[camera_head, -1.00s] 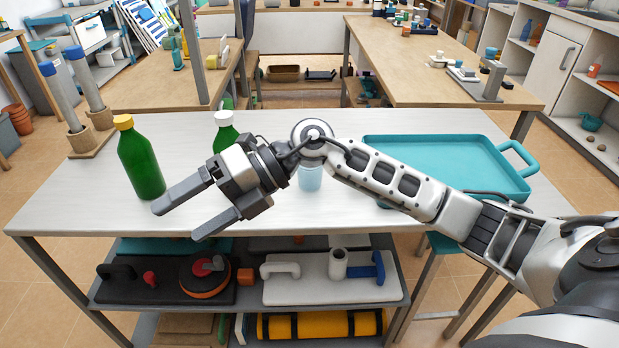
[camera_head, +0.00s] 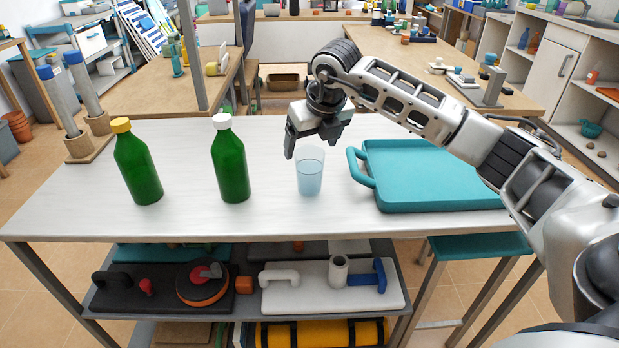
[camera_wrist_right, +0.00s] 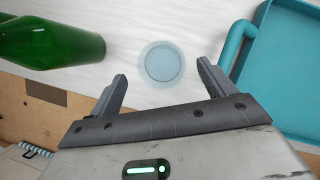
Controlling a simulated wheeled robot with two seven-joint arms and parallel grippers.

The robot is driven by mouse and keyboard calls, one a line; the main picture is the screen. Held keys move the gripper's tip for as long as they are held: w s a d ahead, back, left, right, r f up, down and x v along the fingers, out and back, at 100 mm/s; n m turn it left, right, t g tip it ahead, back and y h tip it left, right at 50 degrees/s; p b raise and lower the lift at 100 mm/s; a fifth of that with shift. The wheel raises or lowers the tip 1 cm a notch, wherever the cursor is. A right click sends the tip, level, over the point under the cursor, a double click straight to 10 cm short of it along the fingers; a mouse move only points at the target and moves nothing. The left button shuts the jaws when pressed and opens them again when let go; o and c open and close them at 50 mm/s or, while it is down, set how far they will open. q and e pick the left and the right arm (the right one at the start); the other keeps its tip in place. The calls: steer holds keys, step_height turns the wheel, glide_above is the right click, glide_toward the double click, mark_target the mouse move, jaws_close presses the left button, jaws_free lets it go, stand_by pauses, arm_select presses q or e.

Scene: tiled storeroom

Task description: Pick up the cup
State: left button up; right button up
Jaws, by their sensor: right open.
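The cup (camera_head: 310,174) is a pale blue, see-through tumbler standing upright on the white table, right of the green bottles. In the right wrist view the cup (camera_wrist_right: 162,63) shows from above as a round rim, just beyond and between the fingertips. My left gripper is not in view.
A green bottle with a white cap (camera_head: 231,165) stands left of the cup; another with a yellow cap (camera_head: 137,168) is farther left. A teal tray (camera_head: 440,207) with handles lies close on the right. The white table (camera_head: 270,222) is bare in front of the cup.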

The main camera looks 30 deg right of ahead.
mark_target(308, 158)
steer(key=x, duration=0.6)
steer(key=shift+d+f, duration=0.1)
steer(key=shift+f, duration=0.1)
steer(key=shift+c, duration=0.3)
steer(key=c, duration=1)
steer(key=shift+c, duration=0.4)
steer(key=shift+r, duration=0.25)
